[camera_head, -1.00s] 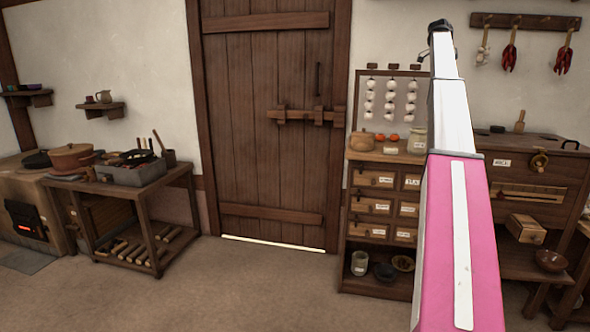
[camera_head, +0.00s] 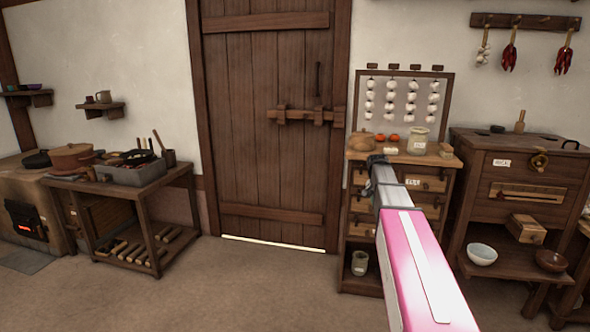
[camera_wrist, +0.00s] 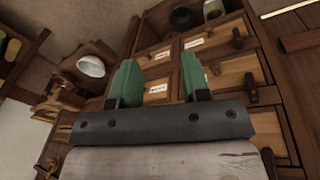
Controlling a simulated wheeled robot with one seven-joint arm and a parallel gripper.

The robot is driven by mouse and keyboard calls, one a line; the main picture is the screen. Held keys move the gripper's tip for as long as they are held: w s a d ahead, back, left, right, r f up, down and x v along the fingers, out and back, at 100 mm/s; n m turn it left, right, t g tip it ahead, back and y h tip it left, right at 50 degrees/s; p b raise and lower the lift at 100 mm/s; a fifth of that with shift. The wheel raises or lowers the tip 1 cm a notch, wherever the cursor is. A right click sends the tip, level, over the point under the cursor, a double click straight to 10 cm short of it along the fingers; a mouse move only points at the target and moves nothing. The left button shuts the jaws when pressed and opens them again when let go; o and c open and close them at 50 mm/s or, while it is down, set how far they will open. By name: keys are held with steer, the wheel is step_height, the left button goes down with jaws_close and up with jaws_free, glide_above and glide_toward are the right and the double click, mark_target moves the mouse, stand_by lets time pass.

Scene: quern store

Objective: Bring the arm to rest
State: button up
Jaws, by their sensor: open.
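My gripper (camera_wrist: 158,84) shows in the wrist view with its two green fingertips apart and nothing between them. Beyond the fingers is the small drawer cabinet (camera_wrist: 165,62) with labelled drawers. In the head view my pink and white arm reaches up to that cabinet (camera_head: 357,215), its far end in front of the upper drawers. The fingers themselves are hidden in the head view. I cannot tell whether they touch the cabinet.
A dark wooden chest (camera_head: 500,195) stands to the right, with a white bowl (camera_head: 482,255) and a brown bowl (camera_head: 551,261) at its lower shelf. A closed plank door (camera_head: 265,120) is left of the cabinet. The floor (camera_head: 240,285) in front is clear.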

steer(key=s+a+f+n, duration=0.2)
steer(key=s+a+f, duration=0.3)
steer(key=s, duration=0.4)
steer(key=s+a+f+n+y, duration=0.1)
steer(key=s+a+f+n, duration=0.1)
steer(key=s+a+f, duration=0.4)
steer(key=s+a+f+n+y, duration=0.1)
steer(key=s+a+f+n, duration=0.2)
steer(key=s, duration=1.1)
step_height(320, 180, down, 6)
steer(key=a, duration=0.2)
steer(key=shift+s+a+r, duration=0.15)
steer(key=shift+a, duration=0.15)
